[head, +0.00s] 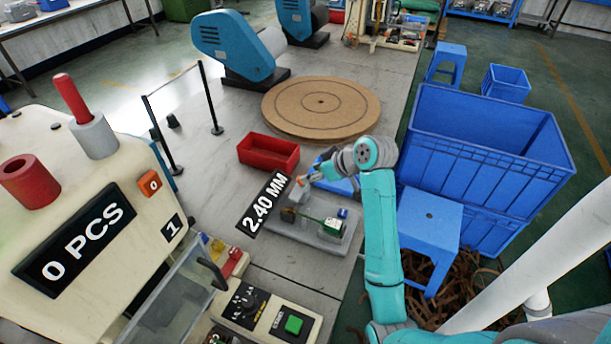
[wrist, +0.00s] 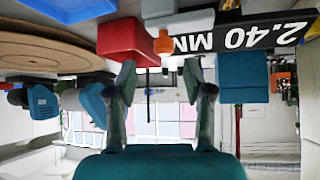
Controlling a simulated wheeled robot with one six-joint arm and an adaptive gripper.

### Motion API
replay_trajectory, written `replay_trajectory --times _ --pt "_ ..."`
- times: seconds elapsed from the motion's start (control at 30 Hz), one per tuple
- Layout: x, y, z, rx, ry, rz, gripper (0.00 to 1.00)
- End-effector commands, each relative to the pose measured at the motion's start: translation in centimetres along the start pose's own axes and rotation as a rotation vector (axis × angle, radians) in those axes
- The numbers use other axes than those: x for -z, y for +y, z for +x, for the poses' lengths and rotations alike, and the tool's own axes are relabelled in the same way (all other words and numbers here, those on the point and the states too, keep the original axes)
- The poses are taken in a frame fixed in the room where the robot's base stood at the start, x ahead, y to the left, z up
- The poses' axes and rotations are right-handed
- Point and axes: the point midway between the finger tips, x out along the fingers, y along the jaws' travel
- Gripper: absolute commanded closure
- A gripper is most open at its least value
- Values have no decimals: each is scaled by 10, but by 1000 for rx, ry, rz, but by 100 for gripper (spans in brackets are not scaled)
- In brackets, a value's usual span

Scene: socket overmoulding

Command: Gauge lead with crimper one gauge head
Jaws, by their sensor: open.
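My gripper (head: 312,177) is over the grey gauge plate (head: 318,240). In the wrist view its two fingers (wrist: 163,78) are apart with nothing between them. A small orange piece (head: 303,181) stands on a grey block at the plate's back; it also shows beyond the fingertips in the wrist view (wrist: 163,42). A black sign reading 2.40 MM (head: 265,204) stands beside it. The cream machine marked 1 (head: 120,190) shows 0 PCS. I cannot make out a lead.
A red bin (head: 268,152) and a round brown board (head: 320,105) lie behind the plate. A blue bin (head: 337,184) is partly hidden by my arm. A blue stool (head: 430,225) and large blue crates (head: 485,150) stand at right. A control box (head: 268,310) is in front.

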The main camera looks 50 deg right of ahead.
Motion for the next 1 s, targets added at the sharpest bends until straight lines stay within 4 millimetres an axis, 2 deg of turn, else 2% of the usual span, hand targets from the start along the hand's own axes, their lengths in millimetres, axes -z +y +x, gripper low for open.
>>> replay_trajectory --times 0.03,0.2,0.4,1.0 --pt "0 1 -11 -4 3 0 49" --pt "0 2 -40 -3 2 0 49" --pt "0 1 -59 -2 1 0 49" --pt "0 1 -62 -1 0 0 49"
